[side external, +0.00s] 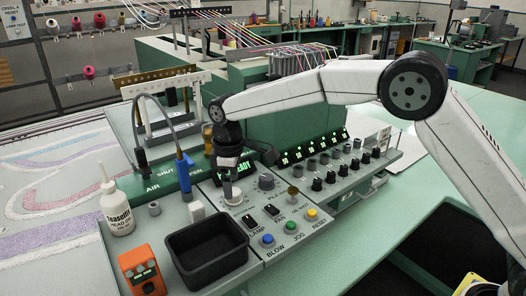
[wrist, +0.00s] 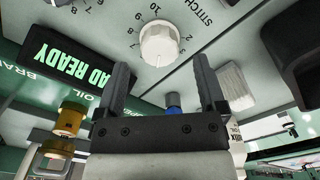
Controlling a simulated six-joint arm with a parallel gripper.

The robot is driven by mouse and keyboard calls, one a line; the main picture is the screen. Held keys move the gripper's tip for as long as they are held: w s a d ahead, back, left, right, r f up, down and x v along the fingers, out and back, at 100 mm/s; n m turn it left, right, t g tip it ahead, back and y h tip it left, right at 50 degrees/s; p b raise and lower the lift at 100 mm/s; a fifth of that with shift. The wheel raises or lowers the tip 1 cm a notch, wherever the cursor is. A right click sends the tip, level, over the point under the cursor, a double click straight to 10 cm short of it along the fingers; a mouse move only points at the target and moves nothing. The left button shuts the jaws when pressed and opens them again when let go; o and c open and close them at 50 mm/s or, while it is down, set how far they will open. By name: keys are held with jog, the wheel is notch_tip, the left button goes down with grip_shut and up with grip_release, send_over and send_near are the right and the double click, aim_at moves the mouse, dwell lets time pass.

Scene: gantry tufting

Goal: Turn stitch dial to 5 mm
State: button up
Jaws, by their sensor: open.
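The stitch dial (wrist: 160,43) is a white ribbed knob on the grey panel, ringed by printed numbers, with the word STITCH beside it. In the wrist view it lies just beyond and between my fingertips, with a gap on each side. In the side view the dial (side external: 232,197) shows low under my gripper (side external: 229,184), which points down over it. My gripper (wrist: 160,65) is open and empty. The dial's exact setting cannot be read.
A black tray (side external: 207,252) and a white block (side external: 197,211) are near the dial. A lit display (wrist: 65,62), LAMP and FAN switches (side external: 262,215), coloured buttons and rows of black knobs crowd the panel.

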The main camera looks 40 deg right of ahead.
aim_at(237, 190)
jog(key=shift+r, duration=2.55)
jog(key=shift+s+d+f, duration=0.15)
jog(key=shift+s+d, duration=0.1)
jog(key=shift+d, duration=0.35)
jog(key=s+d+f+m, duration=0.1)
jog(key=s+d, duration=0.2)
jog(key=s+d+f+m+t, duration=0.1)
jog(key=s+d+m, duration=0.1)
jog(key=s+d, duration=0.1)
jog(key=s+d+f+m, duration=0.1)
jog(key=s+d+m, duration=0.1)
jog(key=s+d, duration=0.2)
jog(key=shift+d+f+t, duration=0.3)
jog(key=shift+d, duration=0.35)
jog(key=s+d+f+m, duration=0.2)
jog(key=s+f, duration=0.1)
jog(key=s, duration=0.4)
jog(key=s+d+f+m+t, duration=0.1)
jog(key=s+d+f+m, duration=0.1)
jog(key=s, duration=0.6)
jog(key=shift+d+f+m, duration=0.3)
jog(key=shift+d+f, duration=0.15)
jog(key=shift+d, duration=0.15)
jog(key=shift+w, duration=0.15)
